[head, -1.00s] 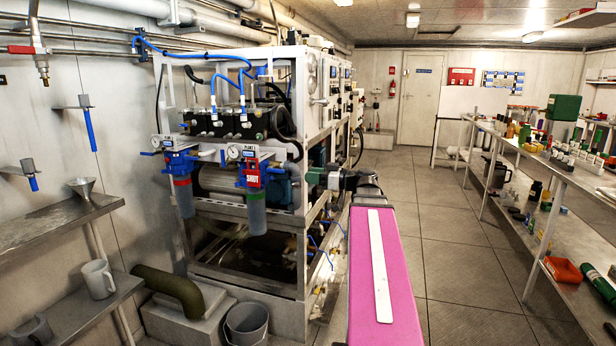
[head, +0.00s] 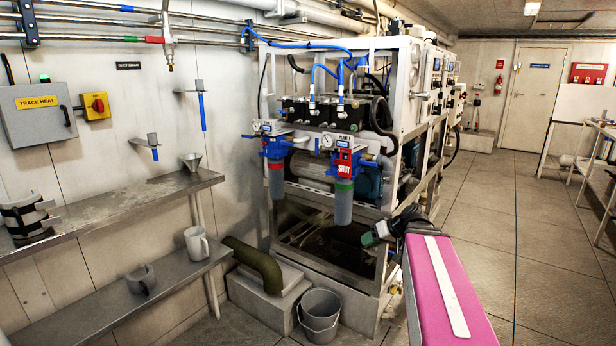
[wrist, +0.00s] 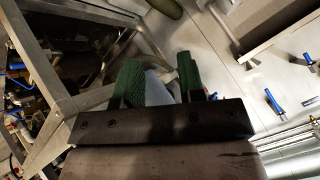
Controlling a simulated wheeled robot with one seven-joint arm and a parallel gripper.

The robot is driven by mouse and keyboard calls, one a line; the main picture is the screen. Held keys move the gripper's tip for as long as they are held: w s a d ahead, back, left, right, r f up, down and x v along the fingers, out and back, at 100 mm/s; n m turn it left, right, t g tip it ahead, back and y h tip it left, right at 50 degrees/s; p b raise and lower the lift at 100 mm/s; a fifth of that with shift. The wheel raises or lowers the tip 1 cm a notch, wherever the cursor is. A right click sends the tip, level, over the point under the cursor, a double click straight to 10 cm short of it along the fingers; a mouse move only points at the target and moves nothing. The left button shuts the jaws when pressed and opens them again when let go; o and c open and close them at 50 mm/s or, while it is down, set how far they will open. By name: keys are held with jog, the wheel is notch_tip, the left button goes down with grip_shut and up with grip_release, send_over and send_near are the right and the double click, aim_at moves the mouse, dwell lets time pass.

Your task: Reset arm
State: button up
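My gripper (head: 371,236) has green fingers and sits in front of the right corner of the watermaker frame (head: 384,255), at the end of my pink arm. In the wrist view my gripper (wrist: 158,80) shows two green fingers standing apart, so it is open. A pale bluish surface shows between the fingers; I cannot tell what it is or how far off. No object is clearly held. Two filter housings with blue heads, one red-banded (head: 276,178) and one green-banded (head: 344,200), hang on the front of the watermaker, left of the gripper.
A grey bucket (head: 320,315) stands on the floor below the machine, beside an olive pipe elbow (head: 254,264). Wall shelves at left hold a mug (head: 197,244) and a funnel (head: 192,161). Floor (head: 520,255) at right is clear.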

jog(key=s+a+f+m+g+h, duration=0.1)
jog(key=s+f+h, duration=0.3)
jog(key=f, duration=0.5)
jog(key=s+a+f+m+g+h, duration=0.1)
jog(key=s+f+m+g+h, duration=0.2)
jog(key=f, duration=0.6)
jog(key=s+h, duration=0.1)
jog(key=s, duration=0.1)
jog(key=shift+s+a+m+g, duration=0.3)
jog(key=shift+s+a, duration=0.1)
